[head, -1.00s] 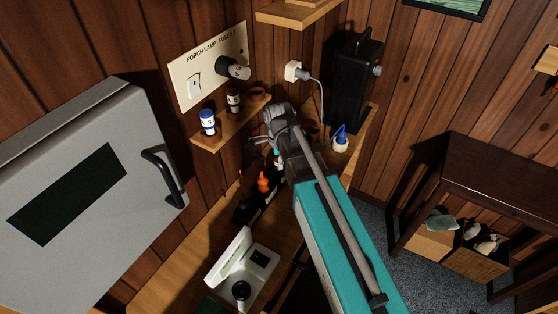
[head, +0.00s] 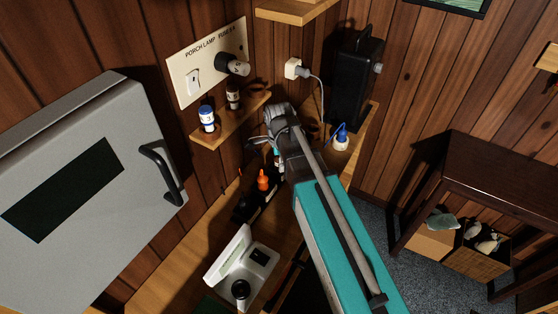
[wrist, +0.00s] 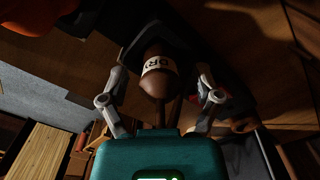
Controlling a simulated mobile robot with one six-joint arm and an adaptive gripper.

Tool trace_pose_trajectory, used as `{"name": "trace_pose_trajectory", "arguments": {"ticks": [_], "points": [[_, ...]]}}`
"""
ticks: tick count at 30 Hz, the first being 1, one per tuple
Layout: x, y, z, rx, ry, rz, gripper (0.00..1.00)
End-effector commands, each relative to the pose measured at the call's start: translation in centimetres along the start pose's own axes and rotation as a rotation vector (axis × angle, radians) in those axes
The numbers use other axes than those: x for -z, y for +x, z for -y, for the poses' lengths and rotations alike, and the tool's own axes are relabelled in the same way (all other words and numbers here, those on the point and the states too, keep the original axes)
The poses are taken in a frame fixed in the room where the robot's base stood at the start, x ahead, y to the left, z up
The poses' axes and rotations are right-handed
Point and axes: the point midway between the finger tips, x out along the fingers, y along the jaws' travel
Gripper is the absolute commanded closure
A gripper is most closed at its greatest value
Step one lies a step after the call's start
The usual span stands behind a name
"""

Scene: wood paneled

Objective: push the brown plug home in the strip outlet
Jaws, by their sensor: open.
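The brown plug (wrist: 153,86) is in the middle of the wrist view, with a pale lettered band around it. My gripper (wrist: 161,78) is open, with one finger on each side of the plug and a gap at both sides. The plug's far end is hidden against a dark shape, so I cannot tell how deep it sits. In the head view, the black strip outlet (head: 244,211) lies on the bench with an orange plug (head: 263,180) standing in it. My gripper (head: 264,149) is over the strip's far end; the brown plug is hidden there.
A wall shelf (head: 215,129) with small bottles is left of my arm. A white plug and cord (head: 302,71), a black box (head: 354,85) and a blue plug (head: 341,134) are behind. A grey cabinet (head: 75,150) and an open white case (head: 232,258) stand left.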

Motion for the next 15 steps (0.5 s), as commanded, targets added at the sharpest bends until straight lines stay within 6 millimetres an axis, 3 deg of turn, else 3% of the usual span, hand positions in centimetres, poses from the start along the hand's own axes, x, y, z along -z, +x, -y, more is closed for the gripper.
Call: {"name": "trace_pose_trajectory", "arguments": {"ticks": [15], "points": [[0.0,-0.98,0.0,0.0,0.0,0.0,0.18]]}}
